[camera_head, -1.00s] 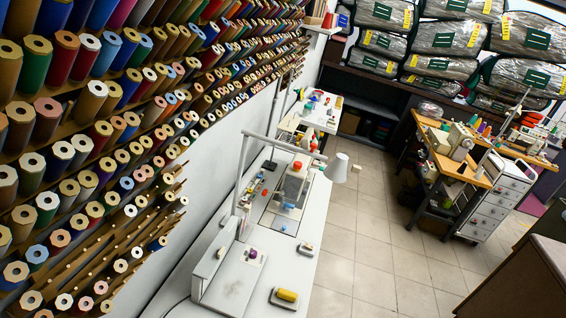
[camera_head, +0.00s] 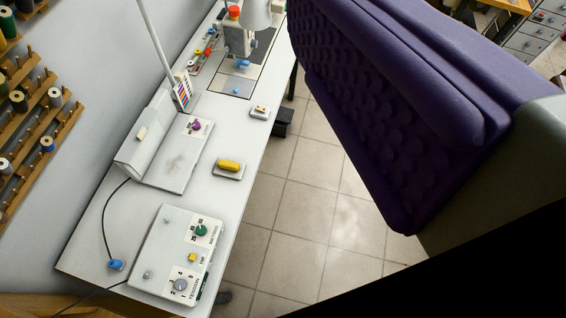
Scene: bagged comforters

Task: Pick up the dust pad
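I cannot tell for sure which thing is the dust pad. A small yellow block on a grey base (camera_head: 229,165) lies near the right edge of the white worktable (camera_head: 95,255). A pale plate with a grey smudge (camera_head: 174,163) and a purple knob (camera_head: 196,126) lies left of it. A small pale box (camera_head: 260,112) lies further back by the table edge. My gripper is not recognisable in view, so its state and its place relative to these things do not show.
A large purple padded body (camera_head: 390,110) with a bumpy face fills the upper right, close to the camera. A control box (camera_head: 175,262) with dials stands on the near table end. A sewing machine (camera_head: 238,38) stands behind. Tiled floor (camera_head: 305,185) is clear between.

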